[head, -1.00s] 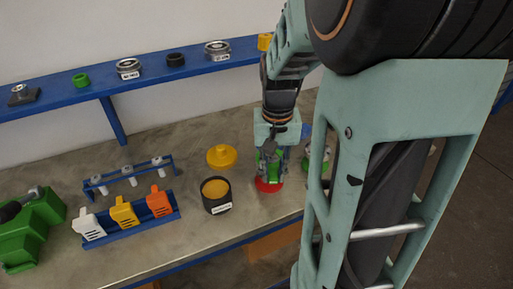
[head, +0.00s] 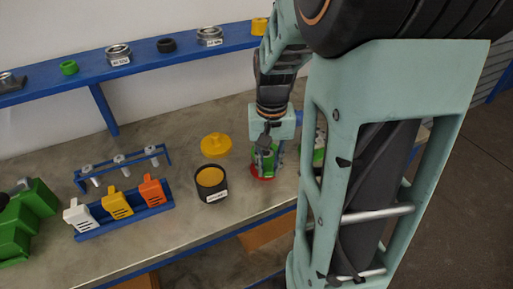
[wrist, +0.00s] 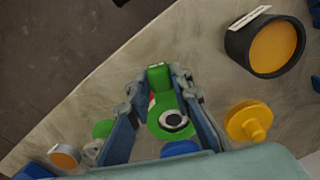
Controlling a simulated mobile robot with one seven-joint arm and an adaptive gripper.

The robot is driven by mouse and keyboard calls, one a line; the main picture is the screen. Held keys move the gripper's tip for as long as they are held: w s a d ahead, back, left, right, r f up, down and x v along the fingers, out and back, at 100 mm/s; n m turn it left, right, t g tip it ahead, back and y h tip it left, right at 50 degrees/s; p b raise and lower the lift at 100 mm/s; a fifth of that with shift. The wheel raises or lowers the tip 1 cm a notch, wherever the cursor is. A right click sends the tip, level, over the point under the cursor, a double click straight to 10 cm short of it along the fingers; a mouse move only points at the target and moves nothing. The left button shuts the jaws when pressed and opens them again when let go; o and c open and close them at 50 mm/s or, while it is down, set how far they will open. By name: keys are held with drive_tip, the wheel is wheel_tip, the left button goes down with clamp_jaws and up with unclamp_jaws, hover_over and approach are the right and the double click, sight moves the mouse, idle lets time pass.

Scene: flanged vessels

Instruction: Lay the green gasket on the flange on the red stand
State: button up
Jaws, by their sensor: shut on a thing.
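My gripper (wrist: 158,82) is shut on the green gasket (wrist: 160,116), at its upright green block. The gasket is a flat green ring, and a dark and pale round part shows through its hole. In the head view the gasket (head: 265,157) is between the fingers of my gripper (head: 267,153), over the red stand (head: 262,177). Only the stand's red edge shows below. A sliver of red also shows beside the gasket in the wrist view. The flange is mostly hidden. I cannot tell whether the gasket touches it.
A black pot with orange-yellow contents (head: 210,182) and a yellow lid (head: 216,145) stand left of the red stand. A green item (head: 319,156) is close on the right, partly behind my arm. A blue shelf (head: 140,58) with several parts runs along the wall.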

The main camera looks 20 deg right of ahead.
drive_tip(key=o, duration=1)
drive_tip(key=shift+o, duration=0.2)
